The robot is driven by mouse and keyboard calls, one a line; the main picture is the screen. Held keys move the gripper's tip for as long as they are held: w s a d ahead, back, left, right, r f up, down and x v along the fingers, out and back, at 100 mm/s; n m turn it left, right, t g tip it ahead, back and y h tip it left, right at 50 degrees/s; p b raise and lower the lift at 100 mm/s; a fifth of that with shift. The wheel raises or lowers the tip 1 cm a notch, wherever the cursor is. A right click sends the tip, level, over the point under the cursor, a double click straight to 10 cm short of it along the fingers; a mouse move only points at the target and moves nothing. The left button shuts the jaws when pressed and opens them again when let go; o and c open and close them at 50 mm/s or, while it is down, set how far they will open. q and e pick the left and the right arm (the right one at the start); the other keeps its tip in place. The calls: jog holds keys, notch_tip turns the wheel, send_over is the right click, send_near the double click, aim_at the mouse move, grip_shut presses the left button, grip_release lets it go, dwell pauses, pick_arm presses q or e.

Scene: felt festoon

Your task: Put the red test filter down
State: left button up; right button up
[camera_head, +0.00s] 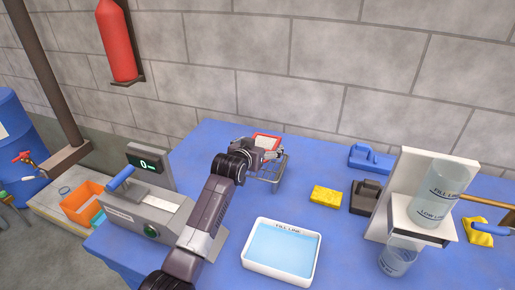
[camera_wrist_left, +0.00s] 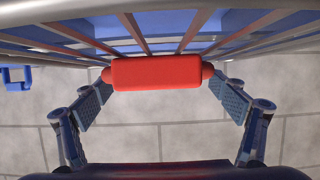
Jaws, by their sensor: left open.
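The red test filter (camera_head: 267,138), a red frame with a pale middle, is at the wire rack (camera_head: 279,173) on the blue table. In the left wrist view a rounded red bar of the filter (camera_wrist_left: 157,73) lies across the middle, against the rack's wires (camera_wrist_left: 187,33). My left gripper (camera_head: 271,154) is at the rack, in front of the filter and hiding part of it. Its fingers (camera_wrist_left: 160,89) are open, one near each end of the red bar. Whether the filter rests fully in the rack is hidden. My right gripper is not in view.
A white water tray (camera_head: 252,266) stands at the front, with a yellow sponge (camera_head: 326,196) to its right. A grey device with a display (camera_head: 148,164) is at left. A white stand with cups (camera_head: 400,190) is at right. A block wall rises behind.

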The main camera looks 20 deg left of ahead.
pick_arm(q)
jog(key=v, duration=1.2)
jog(key=shift+r, duration=0.1)
